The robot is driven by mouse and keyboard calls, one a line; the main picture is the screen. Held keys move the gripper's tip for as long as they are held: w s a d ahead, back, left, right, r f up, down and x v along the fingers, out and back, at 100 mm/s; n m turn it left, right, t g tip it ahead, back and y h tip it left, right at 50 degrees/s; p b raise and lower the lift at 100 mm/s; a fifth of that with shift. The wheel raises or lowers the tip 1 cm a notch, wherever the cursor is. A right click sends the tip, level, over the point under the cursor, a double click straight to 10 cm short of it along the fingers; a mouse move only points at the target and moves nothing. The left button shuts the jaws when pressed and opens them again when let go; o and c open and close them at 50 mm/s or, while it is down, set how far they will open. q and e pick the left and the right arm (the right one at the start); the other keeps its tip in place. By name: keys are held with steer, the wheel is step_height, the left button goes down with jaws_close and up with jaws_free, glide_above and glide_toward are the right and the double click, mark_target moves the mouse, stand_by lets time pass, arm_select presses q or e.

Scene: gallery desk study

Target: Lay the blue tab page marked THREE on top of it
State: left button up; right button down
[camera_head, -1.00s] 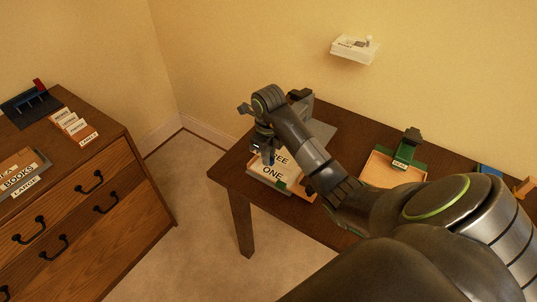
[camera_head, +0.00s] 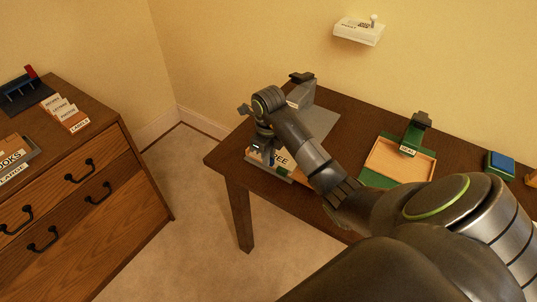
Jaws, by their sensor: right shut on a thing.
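My right gripper (camera_head: 262,153) is over the left end of the desk, shut on the page marked THREE (camera_head: 281,158). Only the letters "EE" of that page show; the gripper and arm hide the rest. The page lies low over the tray (camera_head: 297,178) at the desk's front left edge, and the page marked ONE no longer shows there. I cannot tell whether the THREE page touches what is under it, and its blue tab is not clear. My left gripper is not in view.
A grey stand (camera_head: 302,97) is behind the gripper. A wooden tray with a green clamp (camera_head: 414,133) is mid-desk. A blue-topped box (camera_head: 501,163) is farther right. A dresser (camera_head: 78,200) with label cards stands left, across open floor. A white wall shelf (camera_head: 358,31) is above.

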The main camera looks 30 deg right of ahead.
stand_by(0.4)
steer(key=c, duration=1.3)
jaws_free()
steer(key=shift+c, duration=0.2)
step_height(320, 180, up, 17)
steer(key=p, duration=1.7)
steer(key=shift+r, duration=0.2)
steer(key=shift+f, duration=0.1)
